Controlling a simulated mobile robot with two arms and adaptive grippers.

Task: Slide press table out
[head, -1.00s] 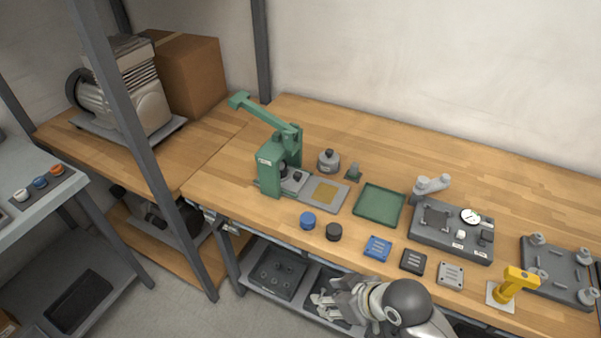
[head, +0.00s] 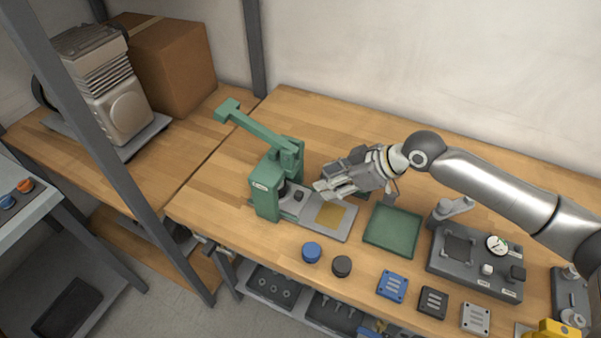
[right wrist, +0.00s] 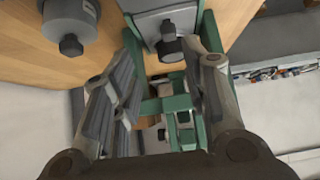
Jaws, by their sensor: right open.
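The green press (head: 264,192) stands on the wooden bench with its lever arm raised to the back left. Its grey press table (head: 291,206), with a dark knob (head: 298,195), sits at the front of the press body. A grey plate with a gold square (head: 341,226) extends to the right of it. My right gripper (head: 320,190) is open and empty, above the plate and just right of the knob, its fingers pointing left toward the press. In the right wrist view, a grey block with a dark knob (right wrist: 168,46) shows beyond the open fingers (right wrist: 165,68). My left gripper is not in view.
A green tray (head: 393,231) lies right of the plate. A blue cap (head: 311,252) and a black cap (head: 342,266) stand in front. A grey gauge fixture (head: 470,265) is further right. The back of the bench is clear.

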